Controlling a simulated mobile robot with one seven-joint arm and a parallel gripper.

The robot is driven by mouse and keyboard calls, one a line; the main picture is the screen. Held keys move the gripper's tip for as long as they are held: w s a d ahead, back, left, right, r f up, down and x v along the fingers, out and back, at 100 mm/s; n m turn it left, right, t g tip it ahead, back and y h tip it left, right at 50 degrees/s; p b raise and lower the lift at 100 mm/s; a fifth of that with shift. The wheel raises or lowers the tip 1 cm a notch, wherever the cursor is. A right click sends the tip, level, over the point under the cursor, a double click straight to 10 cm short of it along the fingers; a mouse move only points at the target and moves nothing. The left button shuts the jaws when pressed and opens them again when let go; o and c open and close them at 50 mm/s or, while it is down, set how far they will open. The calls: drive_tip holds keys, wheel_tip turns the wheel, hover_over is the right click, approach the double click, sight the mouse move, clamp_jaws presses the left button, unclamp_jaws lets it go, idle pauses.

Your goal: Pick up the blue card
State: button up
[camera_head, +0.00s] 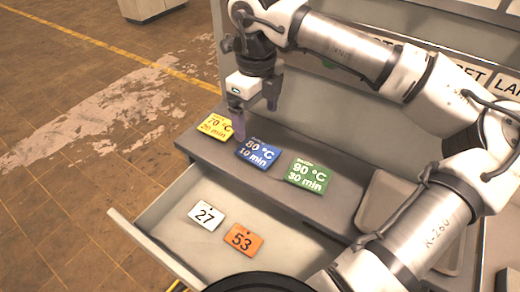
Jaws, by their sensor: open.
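The blue card (258,153) lies flat on the grey ledge, marked 80 °C and 10 min. It lies between a yellow card (215,127) marked 70 °C and a green card (307,175) marked 90 °C. My gripper (254,117) points down over the ledge, behind the yellow and blue cards, with its fingers apart and nothing between them. One finger shows close to the upper left corner of the blue card. I cannot tell the exact height of the fingertips above the ledge.
Below the ledge an open drawer (165,205) holds a white card (206,215) marked 27 and an orange card (243,239) marked 53. A grey tray (385,200) is at the right, partly behind my arm. An upright panel (335,135) stands behind the ledge.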

hover_over(258, 151)
wheel_tip(258, 151, down, 5)
drive_tip(key=shift+s+a+r+p, duration=0.1)
drive_tip(key=shift+r+p, duration=0.05)
drive_tip(key=shift+p, duration=0.15)
drive_tip(key=shift+f+p, duration=1.05)
drive_tip(key=shift+f, duration=1.6)
drive_tip(key=c, duration=1.1)
drive_tip(key=shift+o, duration=0.2)
drive_tip(key=shift+r, duration=0.1)
